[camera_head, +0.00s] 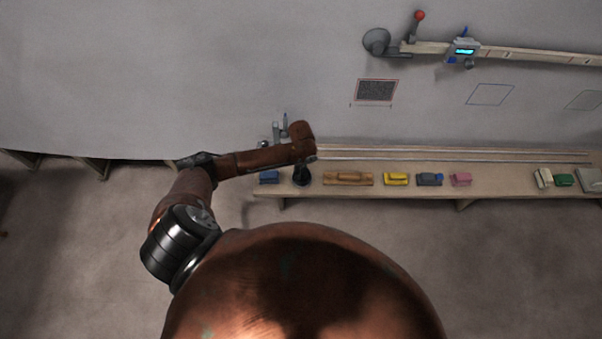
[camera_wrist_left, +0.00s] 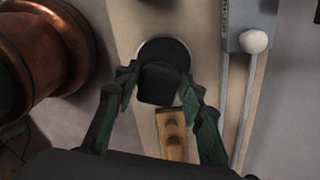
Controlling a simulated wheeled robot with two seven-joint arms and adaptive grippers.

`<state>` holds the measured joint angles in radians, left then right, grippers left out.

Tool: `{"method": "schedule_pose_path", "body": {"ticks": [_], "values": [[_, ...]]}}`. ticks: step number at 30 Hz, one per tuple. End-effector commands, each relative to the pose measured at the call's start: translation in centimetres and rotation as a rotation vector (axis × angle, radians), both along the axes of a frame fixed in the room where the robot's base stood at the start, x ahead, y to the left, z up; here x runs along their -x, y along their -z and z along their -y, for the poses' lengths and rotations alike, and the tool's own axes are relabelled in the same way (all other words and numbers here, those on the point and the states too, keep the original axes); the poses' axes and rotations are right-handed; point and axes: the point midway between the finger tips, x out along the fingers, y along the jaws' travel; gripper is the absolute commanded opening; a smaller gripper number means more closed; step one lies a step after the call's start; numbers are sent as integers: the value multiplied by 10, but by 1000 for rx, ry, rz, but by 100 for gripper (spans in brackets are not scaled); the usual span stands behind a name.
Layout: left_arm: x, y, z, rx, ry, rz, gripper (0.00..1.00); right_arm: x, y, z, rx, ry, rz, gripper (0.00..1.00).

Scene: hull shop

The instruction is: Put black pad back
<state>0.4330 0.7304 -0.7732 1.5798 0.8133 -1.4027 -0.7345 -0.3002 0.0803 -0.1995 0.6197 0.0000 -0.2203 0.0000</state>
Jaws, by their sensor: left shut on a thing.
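My left gripper (camera_head: 302,172) is over the left part of the long wooden shelf in the head view. In the left wrist view its two green-lined fingers (camera_wrist_left: 160,92) are on either side of the black pad (camera_wrist_left: 158,82) and shut on it. Directly behind the pad is a dark round patch with a pale rim (camera_wrist_left: 178,42) on the shelf board. I cannot tell whether the pad touches it. In the head view the pad is hard to separate from the dark gripper. My right gripper is not in view.
On the shelf (camera_head: 290,188), a blue block (camera_head: 269,177) sits left of the gripper. A wooden block (camera_head: 348,178), a yellow block (camera_head: 396,179) and several others stand to the right. A rail with a pale knob (camera_wrist_left: 253,41) runs beside the board.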

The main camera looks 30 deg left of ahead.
Motion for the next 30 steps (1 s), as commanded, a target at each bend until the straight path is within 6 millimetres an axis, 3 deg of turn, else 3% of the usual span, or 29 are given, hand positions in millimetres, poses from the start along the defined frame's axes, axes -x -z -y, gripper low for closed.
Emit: {"method": "schedule_pose_path", "body": {"ticks": [5, 12, 19, 20, 28, 30], "values": [[-6, 10, -6, -1, -1, 0, 16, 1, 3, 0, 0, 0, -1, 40], [-7, 40, -7, 1, 0, 0, 16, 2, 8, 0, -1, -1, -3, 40], [-6, 43, -7, 0, 1, -1, 16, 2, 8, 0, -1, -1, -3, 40], [-6, 43, -7, 0, 1, -2, 38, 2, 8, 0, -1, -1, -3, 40], [-5, 43, -7, 0, 1, -3, 57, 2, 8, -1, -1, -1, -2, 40], [-5, 43, -7, 0, 0, -2, 57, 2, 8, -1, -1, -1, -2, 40]]}}
